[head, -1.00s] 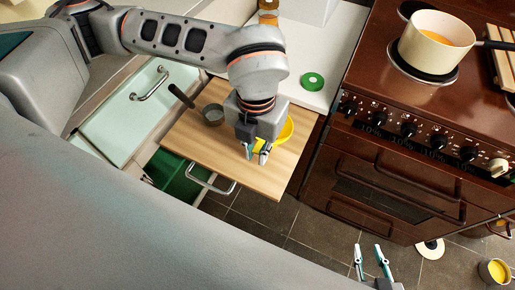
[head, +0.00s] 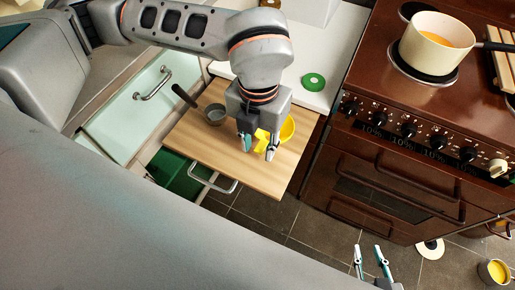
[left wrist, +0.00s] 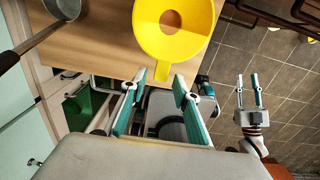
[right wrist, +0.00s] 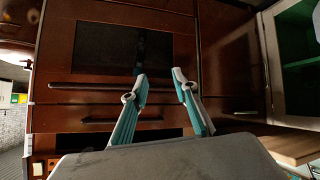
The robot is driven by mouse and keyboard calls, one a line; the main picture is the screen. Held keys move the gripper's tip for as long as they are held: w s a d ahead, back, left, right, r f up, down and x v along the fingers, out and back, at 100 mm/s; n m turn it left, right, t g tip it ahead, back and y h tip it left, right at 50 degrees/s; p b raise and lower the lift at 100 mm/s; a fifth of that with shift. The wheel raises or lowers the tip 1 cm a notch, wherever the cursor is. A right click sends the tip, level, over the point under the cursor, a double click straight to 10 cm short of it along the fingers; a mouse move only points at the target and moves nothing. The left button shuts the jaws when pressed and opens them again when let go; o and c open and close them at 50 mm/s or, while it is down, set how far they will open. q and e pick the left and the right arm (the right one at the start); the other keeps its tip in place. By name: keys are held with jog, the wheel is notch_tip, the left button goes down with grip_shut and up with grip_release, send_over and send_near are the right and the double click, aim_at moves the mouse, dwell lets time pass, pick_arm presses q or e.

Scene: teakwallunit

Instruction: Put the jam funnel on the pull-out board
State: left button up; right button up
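The yellow jam funnel (left wrist: 174,50) lies on the wooden pull-out board (head: 222,155), near the board's right edge. Its wide ring and handle tab show in the left wrist view. In the head view the funnel (head: 287,130) is partly hidden behind my left gripper. My left gripper (head: 259,150) is open above the board, beside the funnel's tab, with its fingers apart and nothing between them. In the left wrist view the tab points towards the gap between the fingers (left wrist: 156,98). My right gripper (head: 369,248) is open and empty, low in front of the brown stove.
A small grey pan (head: 214,114) with a dark handle sits on the board's left part. A green ring (head: 314,81) lies on the white counter. The stove (head: 420,120) carries a cream pot (head: 437,45). A metal pot (head: 494,272) stands on the floor.

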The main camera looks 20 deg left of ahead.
pick_arm(q)
notch_tip(320, 180, up, 10)
jog(key=p, duration=0.1)
dwell(0.6)
